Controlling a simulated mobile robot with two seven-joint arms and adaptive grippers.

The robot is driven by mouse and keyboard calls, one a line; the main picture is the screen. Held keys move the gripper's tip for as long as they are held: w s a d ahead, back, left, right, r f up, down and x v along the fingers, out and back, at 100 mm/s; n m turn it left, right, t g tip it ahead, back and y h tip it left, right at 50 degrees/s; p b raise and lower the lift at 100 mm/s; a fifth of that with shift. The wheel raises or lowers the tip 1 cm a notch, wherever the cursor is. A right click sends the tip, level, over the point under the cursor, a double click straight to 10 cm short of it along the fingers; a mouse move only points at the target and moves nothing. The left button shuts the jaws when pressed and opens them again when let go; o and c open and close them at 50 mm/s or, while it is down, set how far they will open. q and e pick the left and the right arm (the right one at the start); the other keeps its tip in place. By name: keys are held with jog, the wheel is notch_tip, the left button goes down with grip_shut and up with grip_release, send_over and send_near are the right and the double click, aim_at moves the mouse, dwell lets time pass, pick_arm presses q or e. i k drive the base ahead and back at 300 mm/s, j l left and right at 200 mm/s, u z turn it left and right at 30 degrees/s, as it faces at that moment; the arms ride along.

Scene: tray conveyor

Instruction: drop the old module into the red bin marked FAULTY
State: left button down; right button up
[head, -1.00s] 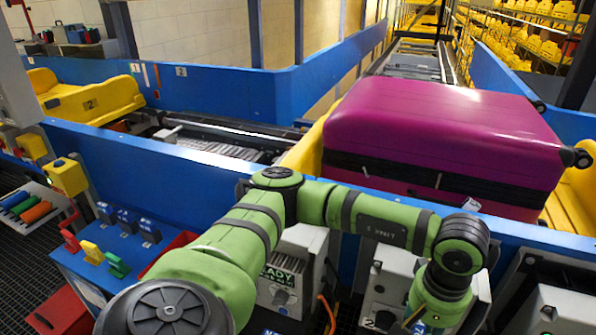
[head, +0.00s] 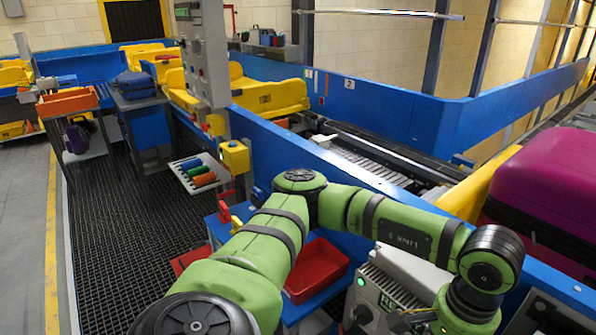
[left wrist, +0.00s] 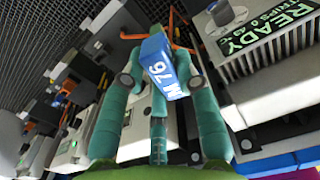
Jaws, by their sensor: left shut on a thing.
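My left gripper (left wrist: 160,82) is shut on a blue module (left wrist: 160,66) with white lettering that seems to read M 76. The two green fingers close on the module from either side. In the head view my left arm reaches across to the lower right, and its gripper lies below the picture edge. An open red bin (head: 316,268) sits on the blue bench, just right of my forearm. Another red container (head: 188,258) shows partly left of my arm. No FAULTY mark is readable on either. My right gripper is not in view.
A white-grey unit (head: 392,295) stands right of the red bin, near my wrist; its READY panel (left wrist: 278,30) shows in the wrist view. A blue conveyor wall (head: 345,185) runs behind. A purple suitcase (head: 545,195) is at right. A tool rack (head: 200,175) stands left.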

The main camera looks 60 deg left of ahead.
aim_at(304, 277)
jog(key=u, duration=1.85)
